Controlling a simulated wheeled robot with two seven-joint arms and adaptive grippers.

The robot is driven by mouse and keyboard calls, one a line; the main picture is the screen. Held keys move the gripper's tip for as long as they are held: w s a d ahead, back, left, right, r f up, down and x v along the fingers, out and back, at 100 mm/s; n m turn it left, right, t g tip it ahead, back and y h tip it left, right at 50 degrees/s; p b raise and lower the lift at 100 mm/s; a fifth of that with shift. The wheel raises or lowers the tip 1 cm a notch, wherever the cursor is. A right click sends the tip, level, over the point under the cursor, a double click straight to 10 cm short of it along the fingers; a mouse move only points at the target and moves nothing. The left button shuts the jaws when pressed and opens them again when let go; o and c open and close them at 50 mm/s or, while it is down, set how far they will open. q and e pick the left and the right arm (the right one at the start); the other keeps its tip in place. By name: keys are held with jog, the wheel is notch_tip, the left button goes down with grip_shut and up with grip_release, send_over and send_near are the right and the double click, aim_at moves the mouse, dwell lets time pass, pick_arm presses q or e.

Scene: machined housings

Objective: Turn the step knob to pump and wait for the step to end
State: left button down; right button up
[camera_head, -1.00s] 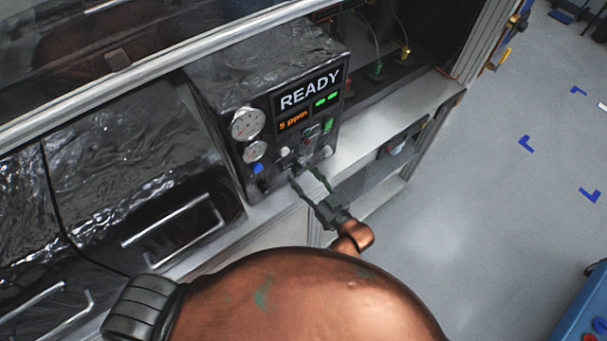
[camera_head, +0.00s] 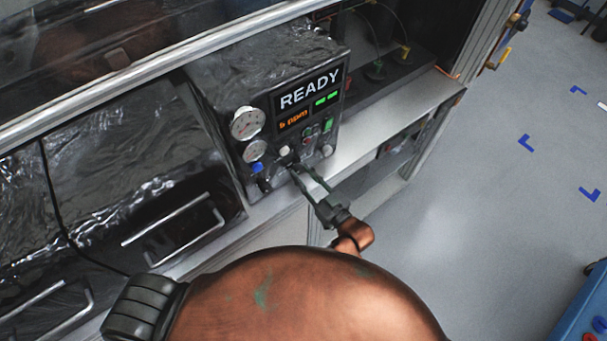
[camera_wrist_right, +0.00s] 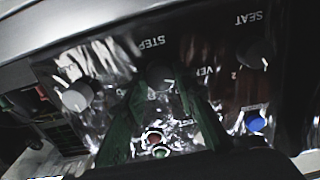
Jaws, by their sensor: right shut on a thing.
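The step knob (camera_wrist_right: 158,76) is a grey knob under an upside-down STEP label in the right wrist view. My right gripper (camera_wrist_right: 158,84) is shut on it, one green finger on each side. In the head view my right gripper (camera_head: 297,168) reaches the lower front of the dark control box (camera_head: 240,80), and its fingers hide most of the knob. The knob's setting cannot be read. The display (camera_head: 310,90) reads READY, with orange ppm digits and green marks below. My left gripper is not in view.
Two gauges (camera_head: 247,123) are on the box's left. A handled drawer front (camera_head: 180,225) is at left. Open floor (camera_head: 480,220) is at right.

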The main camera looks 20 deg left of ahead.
jog(key=m+p, duration=0.2)
jog(key=m, duration=0.1)
jog(key=shift+r+m+p, duration=0.1)
jog(key=shift+m+p, duration=0.2)
jog(key=m+p, duration=0.2)
jog(key=m, duration=0.3)
jog(key=shift+a, duration=0.1)
dwell(0.4)
jog(key=o, duration=1.1)
jog(key=shift+o, duration=0.3)
